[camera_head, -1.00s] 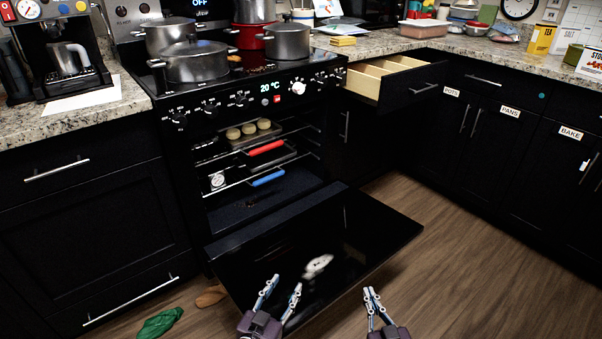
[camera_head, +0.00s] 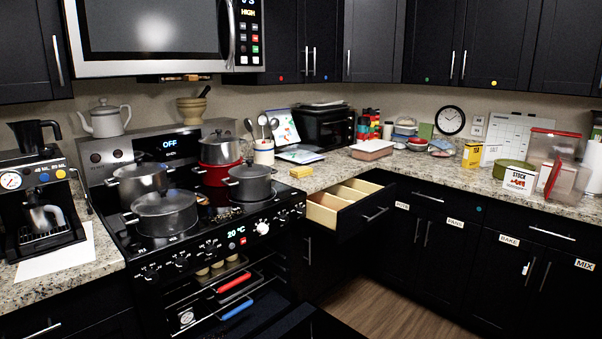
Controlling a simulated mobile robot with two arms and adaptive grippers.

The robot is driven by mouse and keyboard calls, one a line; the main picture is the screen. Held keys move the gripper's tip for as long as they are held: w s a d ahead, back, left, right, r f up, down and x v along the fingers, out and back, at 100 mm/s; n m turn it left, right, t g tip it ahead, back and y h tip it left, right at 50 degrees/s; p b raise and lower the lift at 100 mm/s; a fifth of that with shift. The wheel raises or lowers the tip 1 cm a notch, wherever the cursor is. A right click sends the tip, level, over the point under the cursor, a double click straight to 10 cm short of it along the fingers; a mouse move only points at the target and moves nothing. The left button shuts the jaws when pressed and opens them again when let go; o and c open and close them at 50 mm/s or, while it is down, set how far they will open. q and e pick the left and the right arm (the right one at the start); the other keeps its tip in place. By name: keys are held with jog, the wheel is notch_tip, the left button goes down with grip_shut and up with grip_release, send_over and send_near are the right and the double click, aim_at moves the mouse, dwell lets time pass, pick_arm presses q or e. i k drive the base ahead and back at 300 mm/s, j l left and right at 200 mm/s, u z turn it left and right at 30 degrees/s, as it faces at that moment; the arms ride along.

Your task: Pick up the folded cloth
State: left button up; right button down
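A small yellow flat stack (camera_head: 301,172) lies on the counter just right of the stove, behind the open drawer. It looks like a folded cloth, but it is too small to be sure. Neither of my grippers is in view.
The stove (camera_head: 200,240) carries several pots, and its oven is open. The open wooden drawer (camera_head: 327,203) juts out in front of the counter right of the stove. A utensil crock (camera_head: 263,152) and a dark appliance (camera_head: 322,127) stand near the yellow stack.

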aim_at(302, 171)
jog(key=i+l+u, duration=0.1)
jog(key=i+l, duration=0.15)
jog(key=l, duration=0.15)
jog(key=i+l+u, duration=0.1)
jog(key=l, duration=0.3)
jog(key=i+l+u, duration=0.1)
jog(key=i+l, duration=0.2)
jog(key=l, duration=0.15)
jog(key=i+l+u, duration=0.1)
jog(key=l, duration=0.35)
jog(key=i+l+u, duration=0.1)
jog(key=i+l, duration=0.15)
jog(key=l, duration=0.2)
jog(key=i+l+u, duration=0.1)
jog(key=l, duration=0.35)
jog(key=i+l+u, duration=0.1)
jog(key=l, duration=0.4)
jog(key=i+l, duration=0.2)
jog(key=l, duration=0.3)
jog(key=j+u, duration=0.05)
